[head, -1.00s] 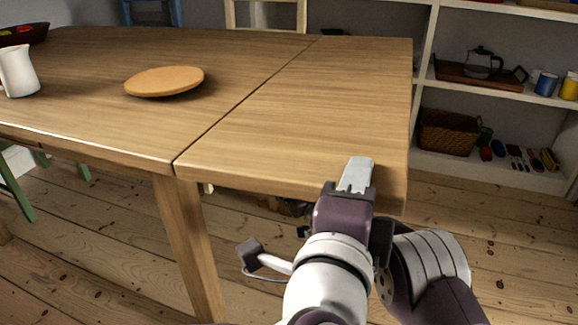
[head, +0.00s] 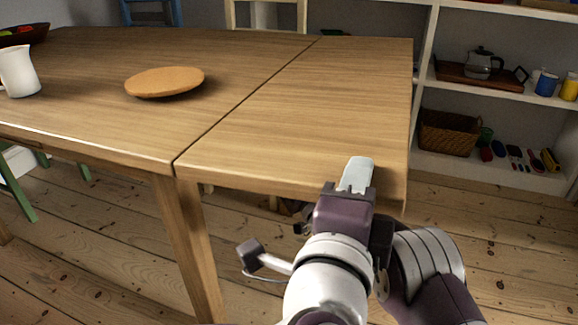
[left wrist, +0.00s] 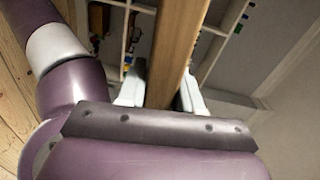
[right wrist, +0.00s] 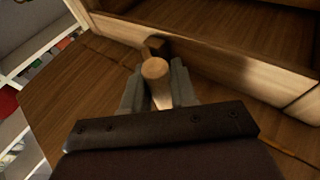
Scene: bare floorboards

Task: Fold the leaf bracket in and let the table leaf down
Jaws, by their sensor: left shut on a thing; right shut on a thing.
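The table leaf (head: 310,110) is up and looks level with the wooden tabletop (head: 105,125), with a thin seam between them. My left gripper (head: 356,176) is at the leaf's front edge near its right corner. In the left wrist view, its pale fingers (left wrist: 160,90) are on either side of the leaf's edge (left wrist: 178,50), shut on it. In the right wrist view, beneath the table, my right gripper (right wrist: 158,88) is shut on a round wooden peg (right wrist: 155,69). The peg appears to belong to the leaf bracket (right wrist: 154,45); the bracket's full angle is hidden.
A round wooden board (head: 165,82) and a white jug (head: 19,72) stand on the fixed tabletop; the leaf's top is bare. A table leg (head: 188,245) stands below the seam. White shelves (head: 480,95) with several items are beyond the leaf, with bare floor between.

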